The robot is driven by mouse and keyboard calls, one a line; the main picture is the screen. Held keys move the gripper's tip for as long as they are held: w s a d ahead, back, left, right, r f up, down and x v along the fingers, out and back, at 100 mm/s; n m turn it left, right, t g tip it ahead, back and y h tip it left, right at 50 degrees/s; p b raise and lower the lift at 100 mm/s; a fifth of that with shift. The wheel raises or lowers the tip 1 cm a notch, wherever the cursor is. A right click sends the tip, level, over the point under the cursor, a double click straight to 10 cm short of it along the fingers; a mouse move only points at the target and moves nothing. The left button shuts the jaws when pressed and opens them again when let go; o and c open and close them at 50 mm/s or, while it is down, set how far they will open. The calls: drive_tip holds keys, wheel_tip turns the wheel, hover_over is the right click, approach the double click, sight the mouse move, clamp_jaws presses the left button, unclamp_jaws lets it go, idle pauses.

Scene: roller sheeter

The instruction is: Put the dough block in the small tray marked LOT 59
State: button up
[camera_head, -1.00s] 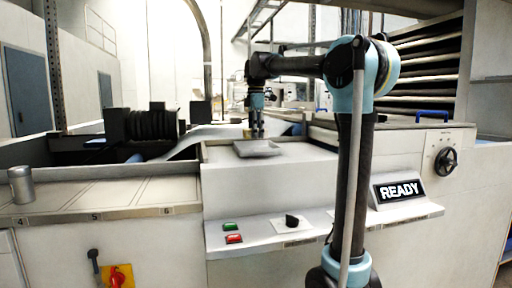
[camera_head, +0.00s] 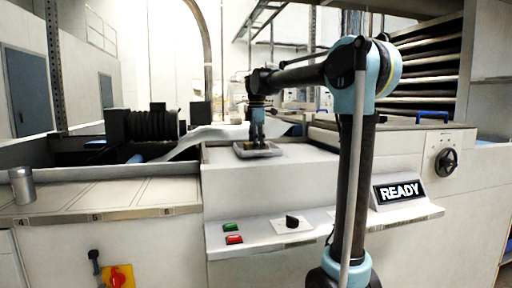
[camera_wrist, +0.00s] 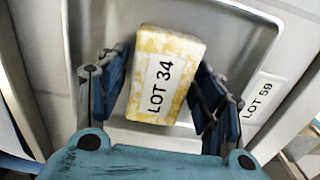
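The dough block (camera_wrist: 178,58), pale yellow and mottled, carries a LOT 34 label. In the head view my gripper (camera_head: 257,143) reaches down into this small tray (camera_head: 270,153) on the machine's flat top. Whether the block touches the tray floor is hidden.
A metal canister (camera_head: 22,186) stands on the left counter, which has numbered sections (camera_head: 120,195). A READY display (camera_head: 399,190), buttons and a knob (camera_head: 292,221) are on the front ledge. The machine top (camera_head: 300,152) right of the tray is clear.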

idle(0.3)
wheel_tip(320, 180, up, 12)
drive_tip(key=shift+r, duration=0.15)
idle(0.4)
